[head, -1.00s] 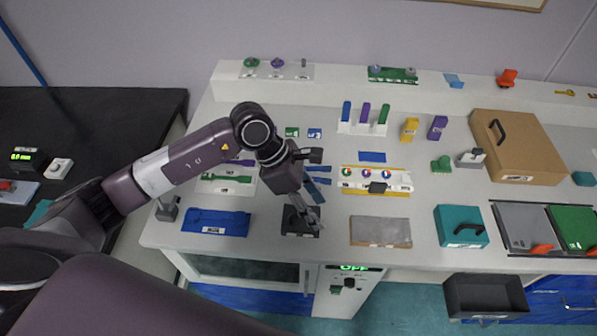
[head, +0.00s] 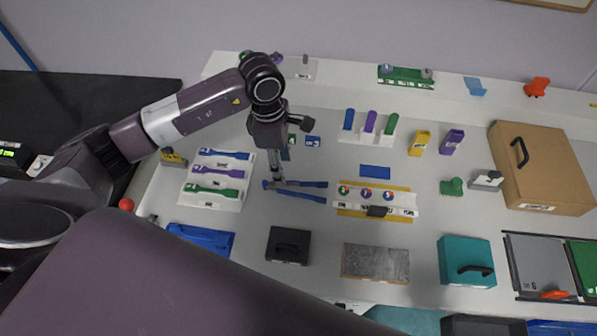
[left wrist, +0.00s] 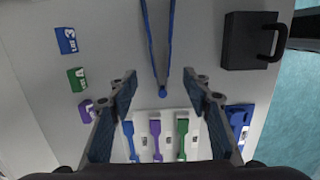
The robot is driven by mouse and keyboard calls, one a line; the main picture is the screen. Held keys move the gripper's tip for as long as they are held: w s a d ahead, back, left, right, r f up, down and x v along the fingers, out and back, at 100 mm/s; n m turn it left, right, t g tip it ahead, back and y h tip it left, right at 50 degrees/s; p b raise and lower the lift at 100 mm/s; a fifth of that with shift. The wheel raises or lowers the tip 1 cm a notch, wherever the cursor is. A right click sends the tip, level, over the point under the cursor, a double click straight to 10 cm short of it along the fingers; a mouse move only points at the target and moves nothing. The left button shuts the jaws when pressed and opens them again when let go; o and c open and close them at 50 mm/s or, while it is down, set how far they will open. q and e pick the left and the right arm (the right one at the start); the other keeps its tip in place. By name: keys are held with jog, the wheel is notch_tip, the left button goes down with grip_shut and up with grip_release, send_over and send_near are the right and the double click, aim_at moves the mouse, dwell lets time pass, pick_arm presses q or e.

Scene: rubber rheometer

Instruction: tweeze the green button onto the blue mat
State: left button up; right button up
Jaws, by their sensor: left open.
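The blue tweezers (head: 300,190) lie on the bench as a narrow V with the closed end to the left. My left gripper (head: 274,180) is open above that closed end. In the left wrist view the tweezers (left wrist: 158,50) point their joined end between the open fingers (left wrist: 160,85), with no visible grip. The green button (head: 344,190) appears to be the leftmost of three round buttons on a white strip right of the tweezers. The blue mat (head: 375,171) is a small flat rectangle just behind the strip. My right gripper is not in view.
A white tray (head: 240,202) with blue, purple and green tools lies left of the tweezers. A black box with a handle (head: 288,245) stands in front, with a grey slab (head: 375,263) beside it. Blue, purple and green pegs (head: 370,122) stand behind the mat.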

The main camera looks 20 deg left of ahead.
pick_arm(q)
jog(key=b, duration=0.2)
send_over(287, 184)
jog(key=s, duration=0.1)
notch_tip(287, 184, down, 4)
jog(key=shift+s+f, duration=0.1)
jog(key=f+b, duration=0.4)
jog(key=shift+d+f+b, duration=0.2)
jog(key=shift+f+b, duration=0.1)
jog(key=shift+b, duration=0.05)
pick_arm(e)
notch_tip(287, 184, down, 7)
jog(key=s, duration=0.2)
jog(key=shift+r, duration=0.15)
pick_arm(q)
jog(key=c, duration=0.7)
jog(key=shift+r, duration=0.15)
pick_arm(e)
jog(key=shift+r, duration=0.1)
